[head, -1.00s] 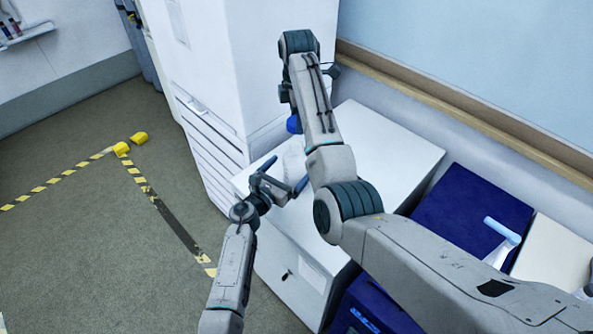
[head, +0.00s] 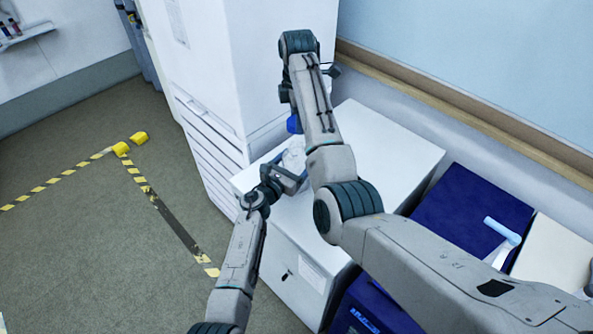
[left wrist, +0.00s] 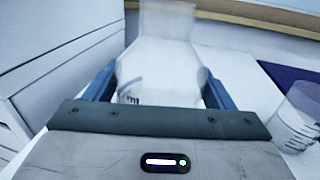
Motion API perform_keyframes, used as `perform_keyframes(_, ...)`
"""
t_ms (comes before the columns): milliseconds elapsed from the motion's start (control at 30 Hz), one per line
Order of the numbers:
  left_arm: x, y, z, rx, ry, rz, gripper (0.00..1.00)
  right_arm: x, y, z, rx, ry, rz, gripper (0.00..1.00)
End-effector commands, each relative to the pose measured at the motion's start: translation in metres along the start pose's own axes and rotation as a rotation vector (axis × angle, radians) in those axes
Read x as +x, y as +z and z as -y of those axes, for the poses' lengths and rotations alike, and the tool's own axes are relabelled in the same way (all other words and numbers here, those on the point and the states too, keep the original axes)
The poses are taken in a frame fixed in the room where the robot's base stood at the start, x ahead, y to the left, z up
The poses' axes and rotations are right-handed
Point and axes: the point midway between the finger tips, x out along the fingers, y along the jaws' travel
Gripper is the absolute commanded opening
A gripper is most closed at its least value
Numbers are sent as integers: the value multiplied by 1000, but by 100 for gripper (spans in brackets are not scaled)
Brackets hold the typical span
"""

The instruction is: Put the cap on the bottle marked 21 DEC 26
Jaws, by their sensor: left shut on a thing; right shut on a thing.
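A pale, translucent bottle (head: 295,155) stands on the white cabinet top in the head view. In the left wrist view the bottle (left wrist: 160,72) sits between my blue fingers, with dark label print low on its front that is too blurred to read. My left gripper (head: 287,168) is shut on this bottle, around its body. A blue cap (head: 293,124) shows above the bottle, under the end of my right arm. My right gripper (head: 290,100) is shut on the cap, its fingers mostly hidden by its own wrist.
A second clear bottle with printed lines (left wrist: 298,125) stands to the right in the left wrist view. The white cabinet top (head: 390,150) is bare on its right side. A tall white unit (head: 235,70) rises behind on the left. A dark blue box (head: 465,215) stands to the right.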

Motion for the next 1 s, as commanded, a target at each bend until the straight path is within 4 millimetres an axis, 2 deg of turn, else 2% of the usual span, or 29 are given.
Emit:
perform_keyframes(167,0,0,0,0,0,-1,36,6,0,0,0,-2,0,24)
perform_keyframes(500,0,0,0,0,1,-1,36,49,0,0,0,-1,2,24)
perform_keyframes(1000,0,0,0,0,1,-1,36,49,0,0,0,0,1,24)
